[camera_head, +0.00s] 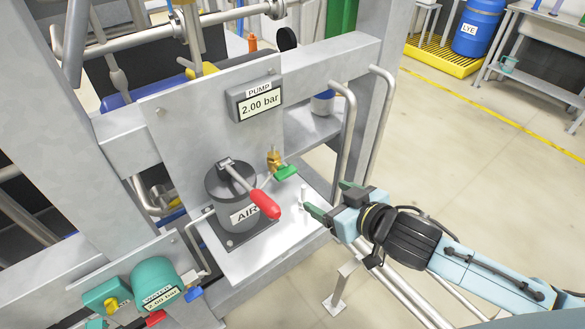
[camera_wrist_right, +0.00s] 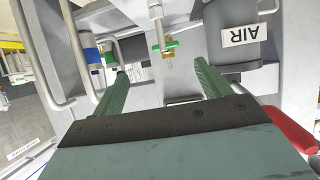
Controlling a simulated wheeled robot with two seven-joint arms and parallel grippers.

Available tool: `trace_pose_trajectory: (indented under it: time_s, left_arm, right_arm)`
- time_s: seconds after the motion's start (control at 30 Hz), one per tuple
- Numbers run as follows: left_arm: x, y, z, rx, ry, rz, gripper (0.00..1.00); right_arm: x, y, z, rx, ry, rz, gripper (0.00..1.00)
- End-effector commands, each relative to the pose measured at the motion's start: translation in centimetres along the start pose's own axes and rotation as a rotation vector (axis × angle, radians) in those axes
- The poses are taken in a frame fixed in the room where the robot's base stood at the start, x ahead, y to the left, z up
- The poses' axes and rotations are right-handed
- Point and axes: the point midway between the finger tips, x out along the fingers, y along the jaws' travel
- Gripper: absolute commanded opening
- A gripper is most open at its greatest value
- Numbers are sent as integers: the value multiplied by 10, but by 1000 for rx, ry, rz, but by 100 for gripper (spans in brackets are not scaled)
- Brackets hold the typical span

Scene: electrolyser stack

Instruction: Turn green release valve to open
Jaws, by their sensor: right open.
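The green release valve (camera_head: 286,172) is a small green handle on a brass fitting, beside the dark AIR pump (camera_head: 232,190) on the metal panel. In the right wrist view the green valve handle (camera_wrist_right: 168,47) lies crosswise on its brass stem, beyond and between the fingertips. My right gripper (camera_head: 331,200) is open and empty, to the right of and below the valve in the head view, apart from it. Its two green fingers also show in the right wrist view (camera_wrist_right: 162,72). My left gripper is not in view.
The pump's red lever grip (camera_head: 265,203) sticks out left of my right gripper. Curved metal rails (camera_head: 348,130) stand behind the gripper. A PUMP display (camera_head: 259,100) reads 2.00 bar. A teal WATER unit (camera_head: 155,277) sits at lower left.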

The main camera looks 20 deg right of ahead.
Motion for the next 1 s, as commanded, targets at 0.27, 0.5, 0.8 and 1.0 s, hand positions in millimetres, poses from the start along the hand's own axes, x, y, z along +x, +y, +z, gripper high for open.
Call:
trace_pose_trajectory:
  time_s: [0.27,0.5,0.8,1.0]
  left_arm:
    - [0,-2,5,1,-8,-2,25]
    - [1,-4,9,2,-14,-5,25]
    - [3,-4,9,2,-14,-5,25]
    - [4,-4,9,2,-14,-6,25]
  right_arm:
    - [13,-2,-14,1,47,-40,76]
    - [56,-4,-17,-2,48,-40,76]
    - [111,-6,-19,-2,46,-40,76]
    - [129,-7,-19,-1,45,-40,76]
